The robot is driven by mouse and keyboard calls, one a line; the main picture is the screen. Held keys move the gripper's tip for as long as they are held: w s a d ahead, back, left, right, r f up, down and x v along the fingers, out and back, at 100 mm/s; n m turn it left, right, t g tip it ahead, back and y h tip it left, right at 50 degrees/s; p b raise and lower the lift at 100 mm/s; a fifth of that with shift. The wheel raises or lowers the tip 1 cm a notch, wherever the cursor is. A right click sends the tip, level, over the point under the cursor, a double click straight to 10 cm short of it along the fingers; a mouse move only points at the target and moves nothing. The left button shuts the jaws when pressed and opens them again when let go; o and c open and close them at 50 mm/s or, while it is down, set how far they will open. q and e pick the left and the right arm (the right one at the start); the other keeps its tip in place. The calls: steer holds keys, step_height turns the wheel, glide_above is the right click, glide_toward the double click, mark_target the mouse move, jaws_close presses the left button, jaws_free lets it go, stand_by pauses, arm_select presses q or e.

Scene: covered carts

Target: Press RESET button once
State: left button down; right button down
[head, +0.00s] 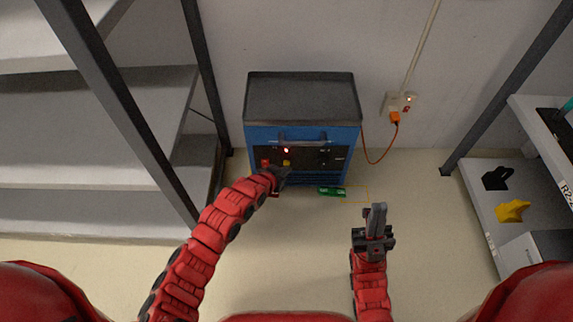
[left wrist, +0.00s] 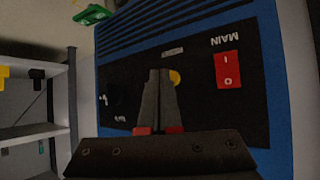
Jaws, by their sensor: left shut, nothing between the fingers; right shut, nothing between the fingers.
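A blue cart (head: 255,131) with a dark top stands against the wall. Its black front panel (left wrist: 205,90) appears upside down in the left wrist view. My left gripper (head: 284,172) is shut and empty, close in front of the button; contact cannot be told. My right gripper (head: 377,207) is shut and empty, away from the cart.
A red light (head: 286,150) glows on the panel. An orange cable (head: 378,159) runs from the cart to a wall outlet (head: 397,104). A green object (head: 331,191) lies on the floor by the cart. Shelves (head: 95,175) stand left, another rack (head: 480,190) right.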

arm_select(q)
steer(key=shift+w+b, duration=0.35)
steer(key=shift+w, duration=0.1)
stand_by(0.6)
steer(key=shift+s+r, duration=0.1)
steer(key=shift+s+p, duration=0.7)
steer(key=shift+p, duration=0.1)
steer(key=s+p, duration=0.3)
steer(key=s, duration=0.2)
steer(key=shift+p, duration=0.4)
